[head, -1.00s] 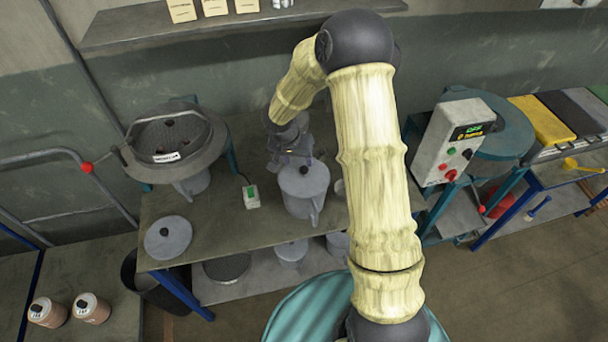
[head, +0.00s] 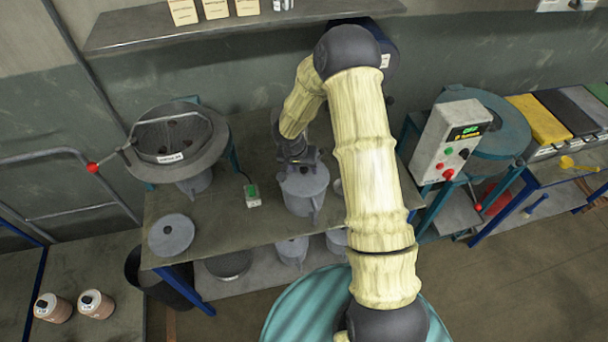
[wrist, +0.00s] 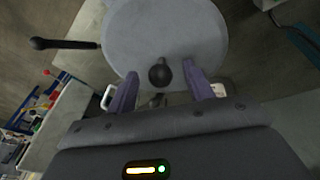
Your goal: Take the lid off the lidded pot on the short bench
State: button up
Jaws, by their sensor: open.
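The lidded pot (head: 304,193) is grey and stands upright on the short bench (head: 225,225). Its flat round lid (wrist: 165,35) fills the top of the wrist view and sits on the pot. The dark ball knob (wrist: 160,75) rises from the lid. My gripper (wrist: 163,84) is open, with one purple-grey finger on each side of the knob; I cannot tell whether either touches it. In the head view my gripper (head: 297,160) is over the pot and hides the knob. A dark handle (wrist: 62,44) sticks out left of the pot in the wrist view.
A loose grey lid (head: 171,234) lies at the bench's left front. A small box with a green switch (head: 252,196) stands left of the pot. A round sieve machine (head: 175,150) is at the back left, and a control box (head: 448,142) stands to the right.

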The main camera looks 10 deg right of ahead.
aim_at(303, 168)
jog(key=c, duration=1.1)
notch_tip(303, 168, up, 10)
jog(key=b, duration=0.2)
jog(key=shift+b, duration=0.3)
